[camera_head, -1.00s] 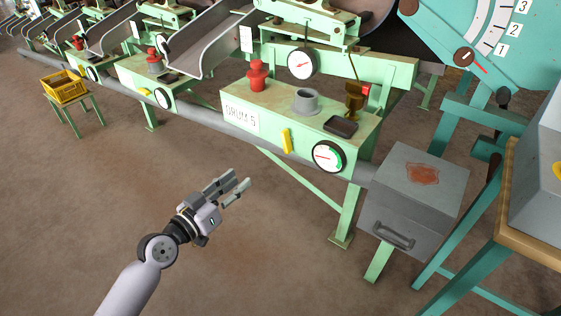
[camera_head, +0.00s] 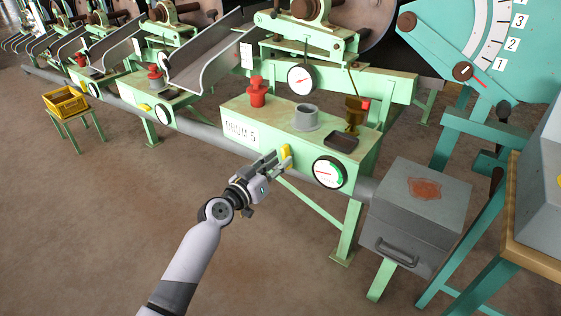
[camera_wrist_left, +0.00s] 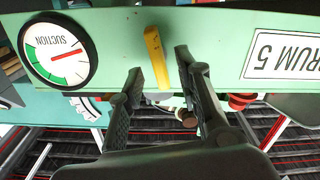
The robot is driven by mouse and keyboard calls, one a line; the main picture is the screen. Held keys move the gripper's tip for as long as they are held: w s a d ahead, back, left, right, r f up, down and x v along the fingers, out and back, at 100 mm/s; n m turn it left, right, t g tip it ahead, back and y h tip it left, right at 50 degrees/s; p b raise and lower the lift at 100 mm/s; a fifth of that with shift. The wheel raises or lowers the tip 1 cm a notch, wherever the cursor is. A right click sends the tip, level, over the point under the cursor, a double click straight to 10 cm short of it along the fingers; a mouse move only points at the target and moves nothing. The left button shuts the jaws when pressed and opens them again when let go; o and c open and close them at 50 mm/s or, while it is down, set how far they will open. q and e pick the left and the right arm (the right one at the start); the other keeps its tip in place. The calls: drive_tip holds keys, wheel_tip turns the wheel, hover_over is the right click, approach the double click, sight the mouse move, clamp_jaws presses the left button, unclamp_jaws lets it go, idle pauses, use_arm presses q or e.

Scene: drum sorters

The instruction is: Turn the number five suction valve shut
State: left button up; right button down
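The yellow valve handle (camera_head: 287,154) is on the front of the green Drum 5 stand (camera_head: 345,167), between the "DRUM 5" label (camera_head: 240,132) and the suction gauge (camera_head: 329,172). It stands roughly upright. My left gripper (camera_head: 276,161) is at the handle, just left of it in the head view. In the left wrist view the gripper (camera_wrist_left: 159,65) is open, and the handle (camera_wrist_left: 156,55) shows between its two fingertips, with a gap on each side. The suction gauge (camera_wrist_left: 58,50) appears upside down there, with a red needle. My right gripper is not in view.
A grey pipe (camera_head: 205,131) runs along the front of the stands. A grey box with a handle (camera_head: 415,215) stands right of the gauge. A wooden-topped table (camera_head: 515,235) is at the right edge. The floor in front is clear.

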use_arm(q)
drive_tip(key=shift+w+d, duration=0.45)
drive_tip(key=shift+w, duration=0.15)
drive_tip(key=shift+c, duration=0.2)
clamp_jaws()
